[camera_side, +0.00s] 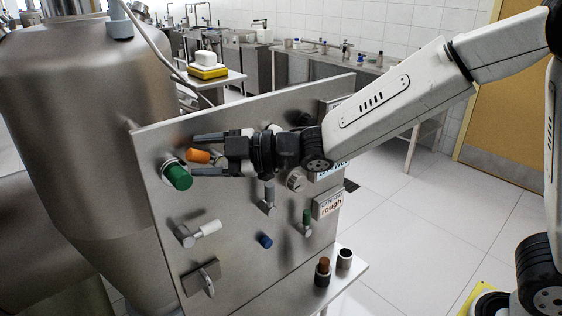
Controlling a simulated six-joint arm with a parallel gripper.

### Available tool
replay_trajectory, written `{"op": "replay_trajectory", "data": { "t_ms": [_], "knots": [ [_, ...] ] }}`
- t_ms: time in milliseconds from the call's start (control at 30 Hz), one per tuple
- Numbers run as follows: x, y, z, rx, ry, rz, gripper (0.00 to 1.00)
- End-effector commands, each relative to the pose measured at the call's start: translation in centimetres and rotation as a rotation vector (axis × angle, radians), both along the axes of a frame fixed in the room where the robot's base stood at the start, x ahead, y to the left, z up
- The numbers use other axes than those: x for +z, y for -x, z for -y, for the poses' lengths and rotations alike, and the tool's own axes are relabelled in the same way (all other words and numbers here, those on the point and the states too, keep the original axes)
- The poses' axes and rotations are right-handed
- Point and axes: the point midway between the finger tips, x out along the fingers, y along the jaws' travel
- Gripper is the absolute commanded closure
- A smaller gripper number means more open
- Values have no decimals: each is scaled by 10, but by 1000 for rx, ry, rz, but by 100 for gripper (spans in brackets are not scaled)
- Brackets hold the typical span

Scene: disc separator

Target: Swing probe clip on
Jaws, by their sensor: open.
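A steel panel (165,265) stands tilted in front of a large tank. No part is labelled as the probe clip, so I cannot tell which fitting it is. An orange handle (200,156) lies between my gripper's fingers as seen here; contact cannot be told. My gripper (194,154) is open, its fingers pointing left across the upper panel. A green knob (177,177) sits just below the lower fingertip. A white-handled lever (207,229) sits lower left, and a grey lever (269,195) below my wrist. My gripper hides part of the upper panel.
A blue knob (265,241), a small green-handled lever (306,217) and a round dial (296,180) also project from the panel. A hasp (208,278) is at lower left.

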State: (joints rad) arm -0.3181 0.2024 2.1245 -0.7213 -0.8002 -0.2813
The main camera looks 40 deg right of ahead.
Motion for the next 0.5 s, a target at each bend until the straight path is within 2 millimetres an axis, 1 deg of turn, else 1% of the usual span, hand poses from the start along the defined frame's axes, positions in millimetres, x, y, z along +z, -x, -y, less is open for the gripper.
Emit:
{"op": "replay_trajectory", "data": {
  "t_ms": [300,500],
  "knots": [
    [2,0,3,1,-113,-1,33],
    [4,19,24,-1,-118,1,33]
  ]
}}
